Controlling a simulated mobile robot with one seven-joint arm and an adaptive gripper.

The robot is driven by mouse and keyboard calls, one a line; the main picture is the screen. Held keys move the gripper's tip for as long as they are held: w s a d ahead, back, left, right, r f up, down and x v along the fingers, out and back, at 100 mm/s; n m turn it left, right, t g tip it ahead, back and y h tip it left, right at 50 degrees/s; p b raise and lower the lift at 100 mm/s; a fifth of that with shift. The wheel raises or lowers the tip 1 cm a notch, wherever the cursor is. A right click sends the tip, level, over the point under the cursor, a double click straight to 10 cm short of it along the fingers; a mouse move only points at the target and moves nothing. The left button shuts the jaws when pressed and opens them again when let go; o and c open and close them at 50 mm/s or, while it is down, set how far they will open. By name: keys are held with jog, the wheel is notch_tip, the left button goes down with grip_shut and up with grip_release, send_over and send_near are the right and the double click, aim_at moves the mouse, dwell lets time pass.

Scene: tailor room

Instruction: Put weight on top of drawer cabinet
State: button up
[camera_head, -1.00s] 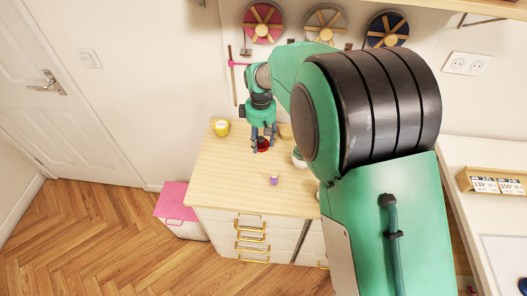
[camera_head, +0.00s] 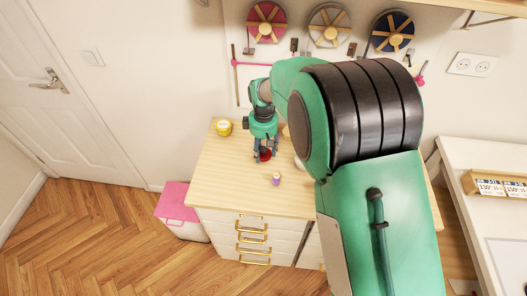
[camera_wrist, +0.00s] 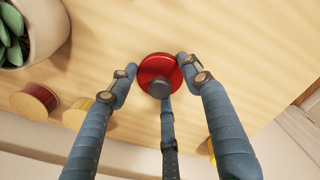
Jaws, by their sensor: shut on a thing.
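The weight is a red disc with a dark grey knob (camera_wrist: 158,67). It also shows as a small red spot (camera_head: 265,155) in the head view. My gripper (camera_head: 264,153) points down over the drawer cabinet (camera_head: 222,178), which has a light wooden top and white drawers with gold handles. In the wrist view, the fingers of my gripper (camera_wrist: 157,76) are closed around the weight from several sides. The weight is at or just above the wooden top; I cannot tell whether it touches. Its underside is hidden.
A yellow round item (camera_head: 224,128) stands at the cabinet's back left, and a small purple spool (camera_head: 276,180) near its front. A potted succulent (camera_wrist: 40,35), a red spool (camera_wrist: 34,101) and a yellow spool (camera_wrist: 76,116) are near the weight. The front left of the top is clear.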

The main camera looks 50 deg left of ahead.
aim_at(264, 148)
jog(key=shift+f, duration=0.1)
dwell(0.3)
jog(key=o, duration=1.5)
notch_tip(264, 148, up, 12)
jog(key=p, duration=0.2)
jog(key=shift+p, duration=0.4)
